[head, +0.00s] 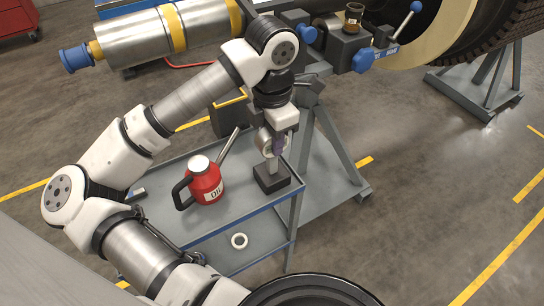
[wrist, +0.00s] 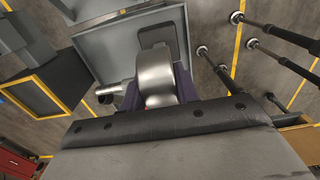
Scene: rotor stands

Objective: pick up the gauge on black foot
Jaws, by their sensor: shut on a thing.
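The gauge (head: 264,141) has a round metal dial housing on a pale upright stem above a square black foot (head: 271,180). The foot is over the right end of the trolley's top; I cannot tell whether it touches it. My gripper (head: 279,145) points down from above and is shut on the gauge near its housing. In the wrist view the silver back of the gauge (wrist: 156,72) sits between the purple fingertips (wrist: 158,92). The dark foot (wrist: 178,40) shows beyond it. The dial face is hidden in the wrist view.
A red oil can (head: 205,182) with a long spout stands just left of the foot on the grey trolley (head: 228,204). A rotor stand (head: 330,150) with machinery rises behind and right of my gripper.

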